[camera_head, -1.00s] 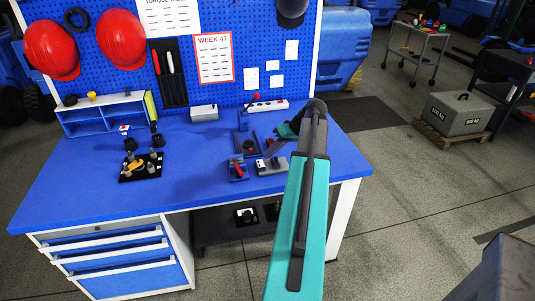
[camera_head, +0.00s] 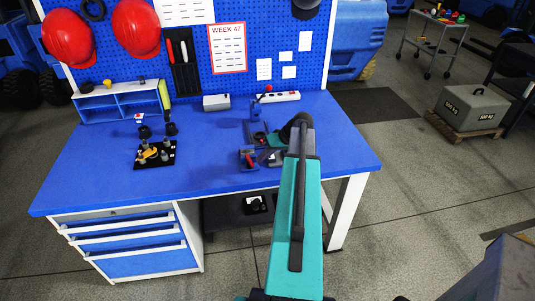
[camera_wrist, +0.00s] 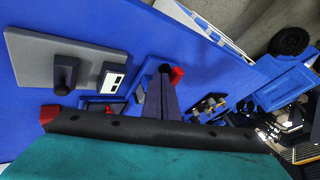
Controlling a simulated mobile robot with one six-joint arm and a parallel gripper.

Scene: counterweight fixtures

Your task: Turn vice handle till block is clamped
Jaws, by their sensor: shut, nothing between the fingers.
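A small blue fixture with a red part (camera_head: 248,160), which looks like the vice, stands near the front edge of the blue bench. A grey piece (camera_head: 275,158) lies just right of it, partly behind my arm; I cannot tell whether it is the block or clamped. My gripper (camera_wrist: 164,76) shows in the wrist view as dark fingers, shut and empty. A red part (camera_wrist: 176,75) is close beside the fingertips; contact cannot be told. In the head view, my wrist and arm hide the fingers and part of the fixtures.
A black board with pegs (camera_head: 155,154) is to the left. In the wrist view, a grey plate with a black knob (camera_wrist: 65,72) lies left of my fingers. The bench's left front is clear.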

